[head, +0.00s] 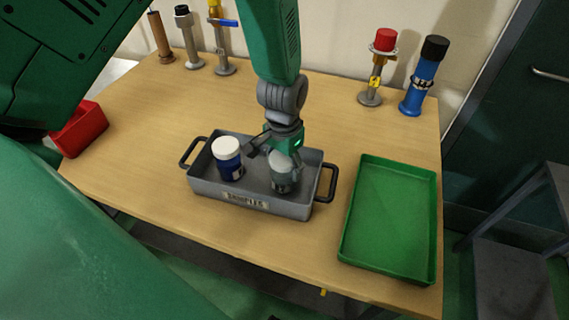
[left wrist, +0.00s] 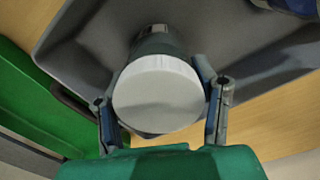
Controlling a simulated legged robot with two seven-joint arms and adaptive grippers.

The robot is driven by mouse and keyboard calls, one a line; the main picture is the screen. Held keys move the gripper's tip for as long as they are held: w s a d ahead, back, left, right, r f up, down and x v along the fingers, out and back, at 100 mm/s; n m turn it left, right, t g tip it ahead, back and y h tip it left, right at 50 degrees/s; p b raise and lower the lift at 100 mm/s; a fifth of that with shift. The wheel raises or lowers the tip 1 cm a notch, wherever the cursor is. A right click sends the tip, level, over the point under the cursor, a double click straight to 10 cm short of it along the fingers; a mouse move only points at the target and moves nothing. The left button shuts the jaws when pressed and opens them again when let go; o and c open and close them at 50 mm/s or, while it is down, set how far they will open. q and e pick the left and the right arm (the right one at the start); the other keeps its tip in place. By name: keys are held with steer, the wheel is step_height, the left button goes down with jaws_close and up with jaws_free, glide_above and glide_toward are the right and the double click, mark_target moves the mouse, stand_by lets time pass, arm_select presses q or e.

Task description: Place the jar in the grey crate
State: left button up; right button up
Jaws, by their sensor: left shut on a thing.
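The grey crate (head: 205,190) with two black handles stands on the table. My left gripper (head: 276,158) reaches down from above into its right half and is shut on a grey jar with a white lid (head: 283,183). The jar is inside the crate walls and looks upright; I cannot tell whether its base touches the floor. In the left wrist view the white lid (left wrist: 158,95) fills the space between the fingers, with the grey crate (left wrist: 90,45) behind it. My right gripper is not in view.
A blue jar with a white lid (head: 229,160) stands in the crate's left half. A green tray (head: 390,220) lies to the right. A red bin (head: 80,128) is at the left edge. Several valve and pipe fittings (head: 222,50) stand at the back.

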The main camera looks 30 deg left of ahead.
arm_select(q)
steer(key=shift+d, duration=0.3)
steer(key=o, duration=1.6)
steer(key=shift+d, duration=0.2)
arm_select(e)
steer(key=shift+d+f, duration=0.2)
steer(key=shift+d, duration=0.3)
arm_select(q)
steer(key=shift+a, duration=0.2)
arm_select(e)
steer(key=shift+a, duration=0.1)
arm_select(q)
steer(key=shift+a+r, duration=0.1)
steer(key=shift+r, duration=0.05)
steer(key=r, duration=1.1)
steer(key=shift+d+r, duration=0.2)
steer(key=shift+a+r, duration=0.15)
steer(key=shift+r, duration=0.1)
steer(key=shift+a, duration=0.1)
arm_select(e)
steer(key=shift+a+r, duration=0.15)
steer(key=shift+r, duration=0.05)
arm_select(q)
steer(key=shift+a, duration=0.1)
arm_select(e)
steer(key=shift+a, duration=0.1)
